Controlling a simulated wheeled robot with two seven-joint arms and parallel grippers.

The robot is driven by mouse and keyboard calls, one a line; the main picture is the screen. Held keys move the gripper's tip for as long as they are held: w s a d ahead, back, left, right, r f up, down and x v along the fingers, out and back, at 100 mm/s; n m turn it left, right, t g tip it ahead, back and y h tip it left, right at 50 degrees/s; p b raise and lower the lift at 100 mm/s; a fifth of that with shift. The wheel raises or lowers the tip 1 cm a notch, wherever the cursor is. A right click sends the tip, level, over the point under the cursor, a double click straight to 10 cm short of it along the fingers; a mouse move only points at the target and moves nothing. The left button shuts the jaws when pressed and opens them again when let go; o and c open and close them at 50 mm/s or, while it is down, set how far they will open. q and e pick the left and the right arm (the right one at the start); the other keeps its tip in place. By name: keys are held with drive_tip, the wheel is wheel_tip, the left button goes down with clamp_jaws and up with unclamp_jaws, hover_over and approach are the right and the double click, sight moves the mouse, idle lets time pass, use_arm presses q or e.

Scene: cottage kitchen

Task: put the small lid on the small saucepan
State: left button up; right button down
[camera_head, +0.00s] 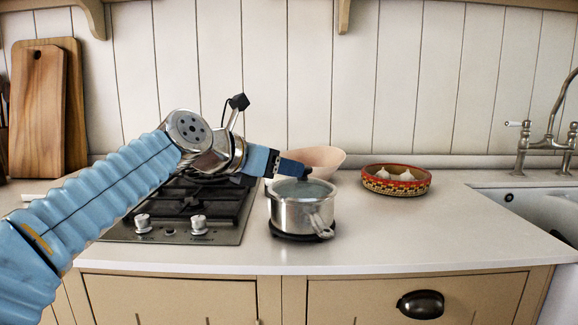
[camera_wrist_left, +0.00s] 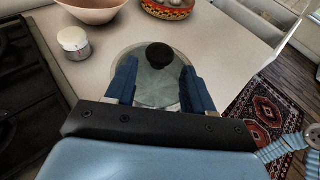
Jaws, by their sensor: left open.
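The small saucepan (camera_head: 300,214) is shiny steel, with its handle towards the front right. It stands upright on a dark round mat on the counter, right of the hob. The small lid (camera_head: 303,188) is clear glass and lies across the top of the saucepan; exact seating at the rim cannot be told. In the left wrist view the lid (camera_wrist_left: 158,88) shows with its round black knob, between the fingers. My left gripper (camera_head: 307,172) is open just above the lid, its blue fingers (camera_wrist_left: 158,72) apart on either side of the knob. My right gripper is out of view.
A black hob (camera_head: 215,232) lies to the left. A pale pink bowl (camera_head: 325,158) stands behind the saucepan, with a small white-topped jar (camera_wrist_left: 74,44) near it. A patterned dish (camera_head: 396,188) of garlic is to the right, then the sink (camera_head: 545,208). The front right counter is clear.

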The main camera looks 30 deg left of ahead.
use_arm(q)
drive_tip(key=v, duration=0.6)
drive_tip(key=shift+s, duration=0.3)
drive_tip(key=shift+r, duration=0.1)
idle(0.4)
